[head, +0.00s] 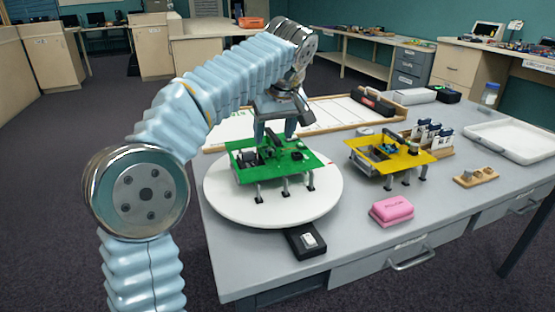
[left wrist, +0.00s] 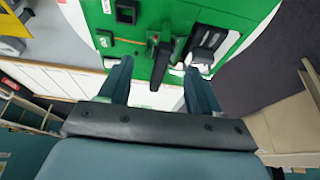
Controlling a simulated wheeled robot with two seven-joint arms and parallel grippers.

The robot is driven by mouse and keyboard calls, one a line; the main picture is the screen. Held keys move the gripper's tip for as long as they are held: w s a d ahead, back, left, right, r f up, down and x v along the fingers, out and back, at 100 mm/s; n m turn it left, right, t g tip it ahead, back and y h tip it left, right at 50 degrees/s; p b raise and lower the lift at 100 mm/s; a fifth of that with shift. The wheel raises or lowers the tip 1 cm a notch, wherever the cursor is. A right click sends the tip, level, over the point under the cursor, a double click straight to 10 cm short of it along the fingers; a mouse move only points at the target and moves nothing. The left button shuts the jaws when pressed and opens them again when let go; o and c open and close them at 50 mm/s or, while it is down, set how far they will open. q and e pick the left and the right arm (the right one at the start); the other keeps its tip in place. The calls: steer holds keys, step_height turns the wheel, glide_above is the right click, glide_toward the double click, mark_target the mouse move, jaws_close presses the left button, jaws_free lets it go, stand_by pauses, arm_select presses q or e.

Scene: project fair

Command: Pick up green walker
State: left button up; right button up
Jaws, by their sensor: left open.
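In the left wrist view the green walker (left wrist: 133,47) fills the top, and the open left gripper (left wrist: 160,78) has one finger on each side of a black part. I cannot tell if the fingers touch the walker. My right gripper is not in view.
A yellow walker (head: 410,160) stands to the right. A pink block (head: 391,211) and a dark box with a white switch (head: 307,241) lie near the front. A whiteboard (head: 335,112) lies behind, and a white tray (head: 515,138) is at the right.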

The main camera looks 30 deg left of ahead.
mark_target(273, 135)
arm_select(q)
steer(key=x, duration=0.3)
steer(key=shift+f, duration=0.15)
steer(key=c, duration=0.9)
steer(key=shift+c, duration=0.2)
